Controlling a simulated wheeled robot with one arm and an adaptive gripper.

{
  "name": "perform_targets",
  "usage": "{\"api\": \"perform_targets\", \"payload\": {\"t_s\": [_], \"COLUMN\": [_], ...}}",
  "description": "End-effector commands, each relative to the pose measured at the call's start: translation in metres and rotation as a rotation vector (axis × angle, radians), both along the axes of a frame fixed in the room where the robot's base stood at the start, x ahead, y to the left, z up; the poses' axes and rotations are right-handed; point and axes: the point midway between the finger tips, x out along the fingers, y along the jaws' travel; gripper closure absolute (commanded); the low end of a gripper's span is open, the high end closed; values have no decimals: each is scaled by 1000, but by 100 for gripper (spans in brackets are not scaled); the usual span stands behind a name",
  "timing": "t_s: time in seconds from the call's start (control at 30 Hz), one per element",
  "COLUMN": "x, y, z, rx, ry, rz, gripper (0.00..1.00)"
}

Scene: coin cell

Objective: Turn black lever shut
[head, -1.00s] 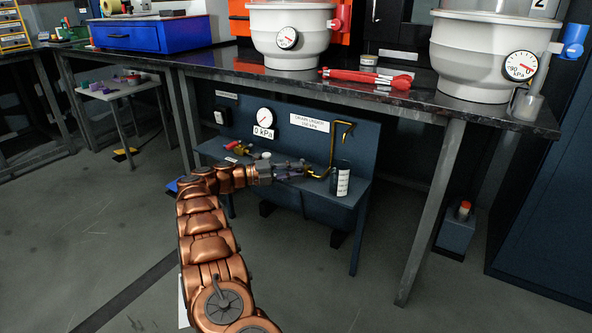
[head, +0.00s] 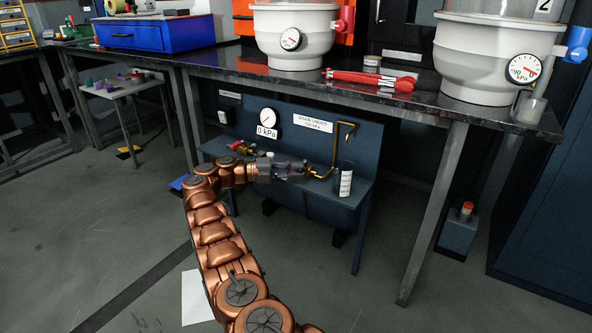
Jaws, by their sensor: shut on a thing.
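My gripper (head: 304,172) is at the small valve bench under the worktop, just left of the brass pipe's lower end. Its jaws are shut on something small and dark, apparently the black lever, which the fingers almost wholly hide. The lever's angle cannot be told. The bent brass pipe (head: 352,140) rises to the right of the fingertips, with a brass fitting at its foot. A red-handled valve (head: 243,147) sits further left on the bench, clear of my gripper. A round gauge (head: 268,117) above it is labelled 0 kPa.
A drain sign (head: 313,122) is on the bench's back panel. The worktop edge (head: 400,113) and its legs frame the space. The floor in front is mostly clear.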

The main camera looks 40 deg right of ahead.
Motion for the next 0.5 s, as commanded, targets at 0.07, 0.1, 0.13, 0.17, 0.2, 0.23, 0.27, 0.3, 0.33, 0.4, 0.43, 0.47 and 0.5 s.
{"api": "perform_targets", "payload": {"t_s": [0.07, 0.1, 0.13, 0.17, 0.2, 0.23, 0.27, 0.3, 0.33, 0.4, 0.43, 0.47, 0.5], "x": [-2, -2, -2, -2, -2, -2, -2, -2, -2, -2, -2, -2, -2], "y": [-1, -1, -1, -1, -1, -1, -1, -1, -1, -1, -1, -1, -1], "z": [-1, -1, -1, -1, -1, -1, -1, -1, -1, -1, -1, -1, -1], "rx": [1, 1, 1, 1, 1, 1, 1, 1, 1, 1, 1, 1, 1], "ry": [0, 0, 0, 0, 0, 0, 0, 0, 1, 0, 0, 0, 1], "rz": [-7, -7, -7, -7, -7, -7, -7, -7, -7, -7, -8, -7, -7], "gripper": [100, 100, 100, 100, 100, 100, 100, 100, 100, 83, 79, 76, 72]}}
